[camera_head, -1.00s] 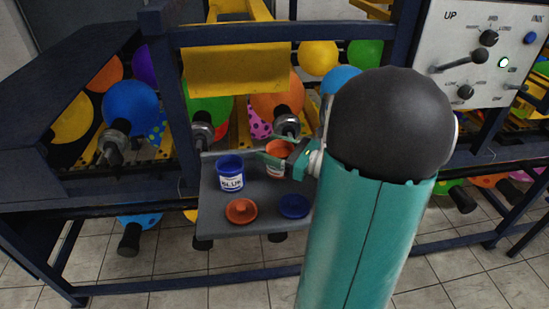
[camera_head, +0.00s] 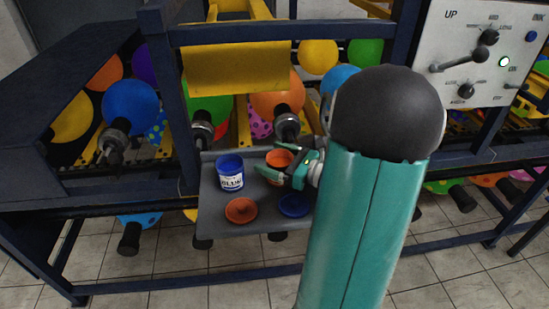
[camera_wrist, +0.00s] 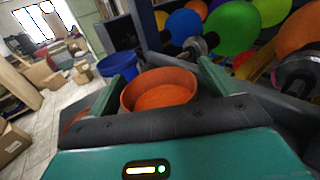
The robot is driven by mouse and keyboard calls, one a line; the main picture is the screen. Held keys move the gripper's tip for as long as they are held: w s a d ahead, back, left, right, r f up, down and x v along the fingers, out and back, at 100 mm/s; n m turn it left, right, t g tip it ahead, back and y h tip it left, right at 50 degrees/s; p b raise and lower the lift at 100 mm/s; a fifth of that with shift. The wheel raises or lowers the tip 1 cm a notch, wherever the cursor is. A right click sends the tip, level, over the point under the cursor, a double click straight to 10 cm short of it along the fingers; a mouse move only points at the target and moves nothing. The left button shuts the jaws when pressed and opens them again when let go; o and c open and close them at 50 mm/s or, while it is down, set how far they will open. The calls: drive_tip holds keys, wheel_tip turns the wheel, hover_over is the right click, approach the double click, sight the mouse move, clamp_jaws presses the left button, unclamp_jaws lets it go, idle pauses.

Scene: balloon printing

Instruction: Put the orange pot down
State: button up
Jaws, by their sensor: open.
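The orange pot (camera_head: 278,158) stands on the grey shelf (camera_head: 210,215), behind my gripper, which hides part of it in the head view. In the wrist view the orange pot (camera_wrist: 158,90) is upright and open-topped, with orange contents, between my two green fingers. My gripper (camera_head: 278,174) is open, with a finger on each side of the pot in the wrist view. I cannot tell whether either finger touches it.
A blue pot (camera_head: 230,172) labelled BLUE stands to the left on the shelf. An orange lid (camera_head: 241,210) and a blue lid (camera_head: 294,205) lie at the front. Balloons on nozzles (camera_head: 286,124) hang behind. A control panel (camera_head: 480,55) is at upper right.

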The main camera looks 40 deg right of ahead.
drive_tip(key=shift+r, duration=0.15)
drive_tip(key=shift+s+d, duration=0.1)
drive_tip(key=shift+s, duration=0.15)
drive_tip(key=v, duration=1.1)
drive_tip(key=shift+s+r, duration=0.1)
drive_tip(key=shift+s, duration=0.2)
